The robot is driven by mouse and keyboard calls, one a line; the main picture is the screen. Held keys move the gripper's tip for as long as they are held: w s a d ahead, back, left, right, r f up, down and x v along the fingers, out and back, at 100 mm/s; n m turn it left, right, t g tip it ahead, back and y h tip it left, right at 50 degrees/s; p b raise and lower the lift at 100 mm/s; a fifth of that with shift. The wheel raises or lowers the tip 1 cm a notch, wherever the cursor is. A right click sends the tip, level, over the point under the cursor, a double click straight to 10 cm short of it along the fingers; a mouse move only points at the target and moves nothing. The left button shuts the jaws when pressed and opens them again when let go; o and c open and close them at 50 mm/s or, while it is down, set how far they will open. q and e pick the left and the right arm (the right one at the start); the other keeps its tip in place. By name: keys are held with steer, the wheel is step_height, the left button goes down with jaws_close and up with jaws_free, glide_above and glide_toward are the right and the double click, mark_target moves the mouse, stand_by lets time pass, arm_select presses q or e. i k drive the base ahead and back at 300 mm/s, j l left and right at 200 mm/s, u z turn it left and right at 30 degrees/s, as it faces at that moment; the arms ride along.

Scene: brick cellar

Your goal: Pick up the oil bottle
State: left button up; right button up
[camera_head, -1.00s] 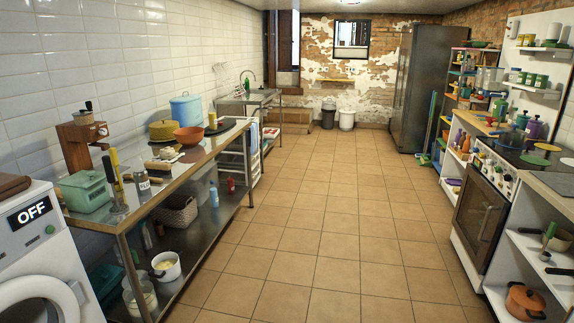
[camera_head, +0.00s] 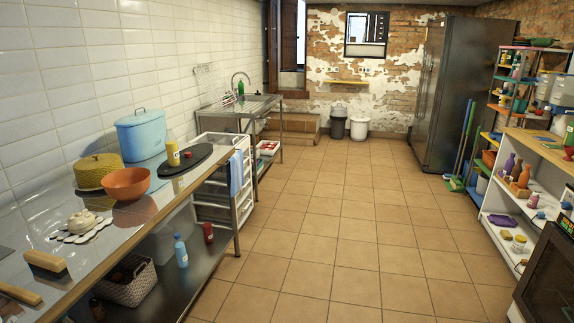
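A small bottle with yellow contents (camera_head: 173,155) stands upright on the left counter, at the edge of a dark oval board (camera_head: 190,160). It may be the oil bottle, but I cannot read a label. A green bottle (camera_head: 241,87) stands by the sink at the back. A blue bottle (camera_head: 181,252) and a red bottle (camera_head: 208,232) stand on the shelf under the left counter. Neither of my grippers is in view.
The left counter (camera_head: 150,205) also holds an orange bowl (camera_head: 126,184), a yellow lidded pot (camera_head: 97,172) and a blue pot (camera_head: 141,134). White shelves (camera_head: 508,245) line the right. The tiled floor (camera_head: 330,235) between is clear.

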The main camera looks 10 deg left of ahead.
mark_target(172, 152)
steer(key=i+u, duration=0.1)
steer(key=i, duration=0.45)
steer(key=i+l, duration=0.1)
steer(key=i, duration=0.45)
steer(key=i+u, duration=0.15)
steer(key=i, duration=0.4)
steer(key=i+l, duration=0.2)
steer(key=i, duration=0.3)
steer(key=u, duration=0.05)
